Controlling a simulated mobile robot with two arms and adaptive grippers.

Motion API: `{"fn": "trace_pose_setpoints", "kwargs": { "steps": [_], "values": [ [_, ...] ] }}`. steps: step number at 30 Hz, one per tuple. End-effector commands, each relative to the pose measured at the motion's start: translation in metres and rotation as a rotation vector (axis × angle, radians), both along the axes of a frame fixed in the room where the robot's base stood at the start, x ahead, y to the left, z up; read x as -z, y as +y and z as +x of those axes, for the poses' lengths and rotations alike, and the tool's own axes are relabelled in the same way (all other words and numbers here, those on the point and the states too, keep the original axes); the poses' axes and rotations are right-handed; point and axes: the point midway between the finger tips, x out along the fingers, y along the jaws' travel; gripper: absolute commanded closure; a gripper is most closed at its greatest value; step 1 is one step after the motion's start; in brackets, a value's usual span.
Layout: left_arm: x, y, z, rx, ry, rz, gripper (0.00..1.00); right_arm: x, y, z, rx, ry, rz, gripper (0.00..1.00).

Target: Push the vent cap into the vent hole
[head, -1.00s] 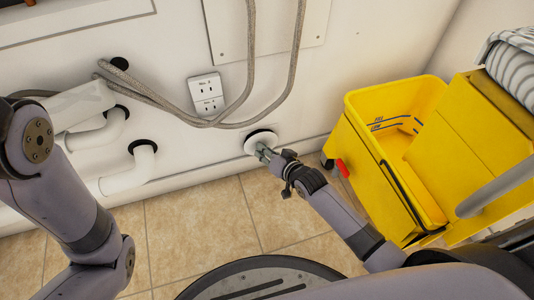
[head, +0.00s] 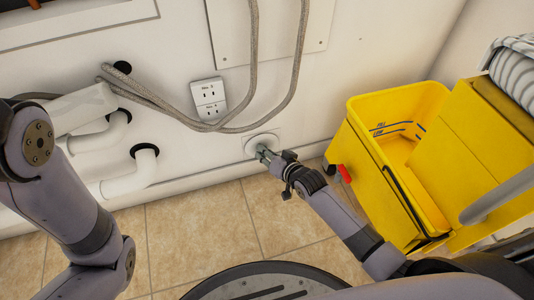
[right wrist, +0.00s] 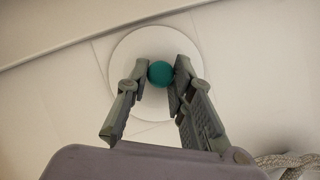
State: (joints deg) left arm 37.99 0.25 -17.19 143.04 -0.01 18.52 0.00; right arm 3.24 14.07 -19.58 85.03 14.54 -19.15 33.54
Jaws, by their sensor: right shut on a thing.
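The vent cap (head: 260,141) is a pale round disc on the low part of the wall, at the centre of the head view. The right wrist view shows it as a white disc (right wrist: 150,48) with a teal knob (right wrist: 160,73) near its middle. My right gripper (head: 264,153) is shut on that knob, one finger on each side. The cap lies close against the wall, and a pale square plate shows around it. The vent hole is hidden behind the cap. My left gripper is not in view; only its arm shows.
A yellow mop bucket (head: 395,120) stands to the right of my right arm. Grey hoses (head: 250,75) hang above the cap, beside a socket plate (head: 209,98). White pipes (head: 130,172) come out of the wall at left. The tiled floor (head: 200,230) is clear in front.

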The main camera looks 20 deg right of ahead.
Motion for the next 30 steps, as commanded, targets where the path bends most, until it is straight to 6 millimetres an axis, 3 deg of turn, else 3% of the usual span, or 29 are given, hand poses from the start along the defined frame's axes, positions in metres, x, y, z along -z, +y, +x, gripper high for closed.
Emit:
{"fn": "trace_pose_setpoints", "kwargs": {
  "steps": [6,7,16,30],
  "values": [
    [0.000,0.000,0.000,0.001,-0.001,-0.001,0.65,-0.001,0.000,0.002,0.000,-0.002,0.001,1.00],
    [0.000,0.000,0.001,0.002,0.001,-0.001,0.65,-0.001,0.000,0.002,-0.001,-0.003,0.001,0.76],
    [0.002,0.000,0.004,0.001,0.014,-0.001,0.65,-0.001,0.000,0.001,0.000,-0.001,0.001,0.56],
    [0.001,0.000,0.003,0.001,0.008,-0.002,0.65,-0.004,-0.003,-0.009,-0.001,0.001,0.000,0.55]
  ]
}}
